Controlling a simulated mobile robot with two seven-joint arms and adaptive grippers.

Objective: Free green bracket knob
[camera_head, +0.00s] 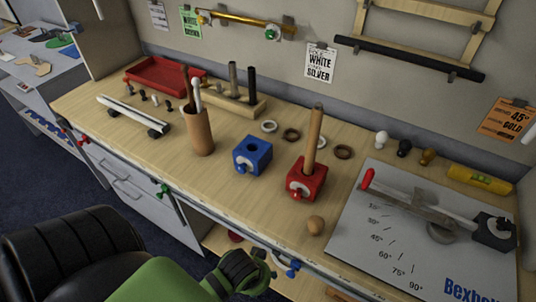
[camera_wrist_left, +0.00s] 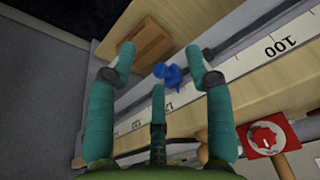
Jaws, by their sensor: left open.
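A green knob (camera_head: 162,188) sits on the table's front edge, left of centre. A second green knob (camera_head: 271,33) is at the right end of the gold bar on the wall; I cannot tell which one the task means. My left gripper (camera_head: 262,262) is low in front of the table edge, well right of the front green knob. A blue knob (camera_head: 290,270) is close to its right. In the left wrist view my left gripper (camera_wrist_left: 164,60) has its fingers spread and empty, with the blue knob (camera_wrist_left: 168,74) between and beyond the tips. No green knob shows there.
A red knob (camera_head: 84,139) is further left on the front edge. A black chair (camera_head: 70,250) fills the lower left. A brown box (camera_wrist_left: 150,45) shows below the table.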

